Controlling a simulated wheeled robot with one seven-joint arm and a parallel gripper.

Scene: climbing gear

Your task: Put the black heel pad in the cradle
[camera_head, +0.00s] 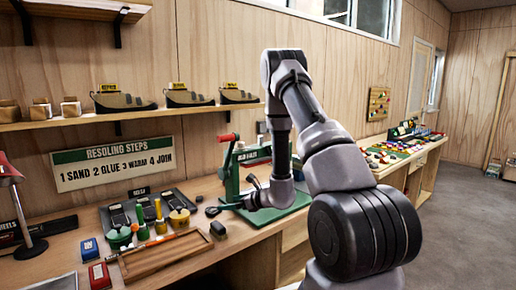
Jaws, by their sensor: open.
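A grey tray (103,221) near the bench's back edge holds several black pads, one of them a black pad (119,216) at its left; a small sign stands behind them. A small dark block (218,230) lies alone on the bench near its front edge; I cannot tell whether it is the heel pad. A green press (231,167) with a red handle stands on a green base to the right. I cannot make out the cradle for sure. My gripper (222,207) is low over the bench between tray and press, pointing left, open, with nothing visible in it. My arm hides part of the press.
Green and yellow pots (120,237), a wooden tray (165,254), a blue box (90,249) and a red box (99,275) crowd the bench's front left. A red lamp (12,175) stands at far left. A shelf (75,122) with shoes hangs above.

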